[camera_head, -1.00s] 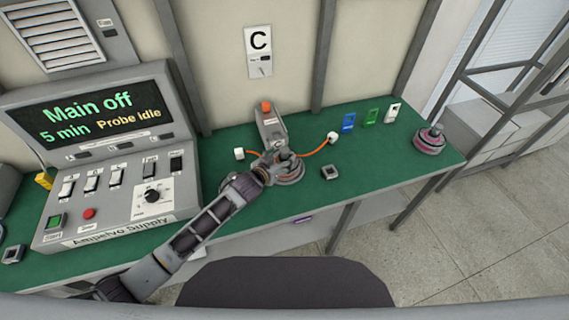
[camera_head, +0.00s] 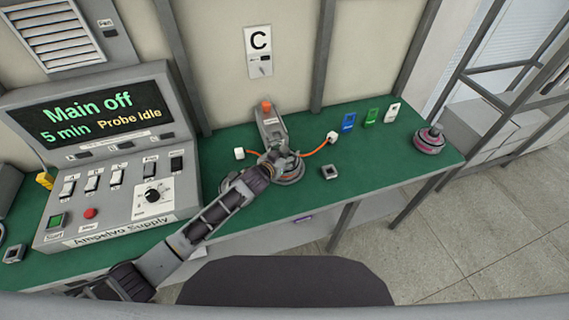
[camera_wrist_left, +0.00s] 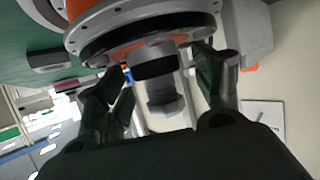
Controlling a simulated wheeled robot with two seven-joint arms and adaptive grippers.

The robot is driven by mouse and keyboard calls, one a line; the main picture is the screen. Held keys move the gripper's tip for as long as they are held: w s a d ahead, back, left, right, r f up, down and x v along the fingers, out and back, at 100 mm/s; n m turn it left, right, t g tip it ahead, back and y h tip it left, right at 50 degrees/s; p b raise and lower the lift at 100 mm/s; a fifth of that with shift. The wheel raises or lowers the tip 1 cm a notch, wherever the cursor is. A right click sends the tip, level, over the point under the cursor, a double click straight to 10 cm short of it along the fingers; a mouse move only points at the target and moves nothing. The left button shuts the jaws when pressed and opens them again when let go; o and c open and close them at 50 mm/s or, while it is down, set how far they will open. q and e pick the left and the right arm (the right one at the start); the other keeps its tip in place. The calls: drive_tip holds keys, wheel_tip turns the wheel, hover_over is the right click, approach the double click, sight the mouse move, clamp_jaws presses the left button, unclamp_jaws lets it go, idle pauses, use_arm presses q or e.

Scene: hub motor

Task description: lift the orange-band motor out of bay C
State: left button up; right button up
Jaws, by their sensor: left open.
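In the left wrist view the motor (camera_wrist_left: 140,35) fills the top, with small orange patches and a dark stub pointing between my fingers. My left gripper (camera_head: 276,160) is at the motor from above. In the left wrist view its two fingers (camera_wrist_left: 162,88) are spread either side of the stub, with gaps showing; contact cannot be told. My right gripper is not in view.
A grey stand with an orange knob (camera_head: 266,106) rises behind the motor. Orange cables run to white plugs (camera_head: 239,153). The supply panel (camera_head: 110,160) stands left. Blue, green and white holders (camera_head: 370,116) and a pink-band motor (camera_head: 429,140) are right. A small grey block (camera_head: 329,172) lies nearby.

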use_arm(q)
clamp_jaws()
idle(0.3)
drive_tip(key=shift+w+r, duration=0.15)
drive_tip(key=shift+r, duration=0.05)
drive_tip(key=shift+r, duration=0.15)
drive_tip(key=shift+r, duration=0.4)
wheel_tip(320, 180, up, 17)
drive_tip(key=shift+b, duration=0.3)
idle(0.4)
idle(0.5)
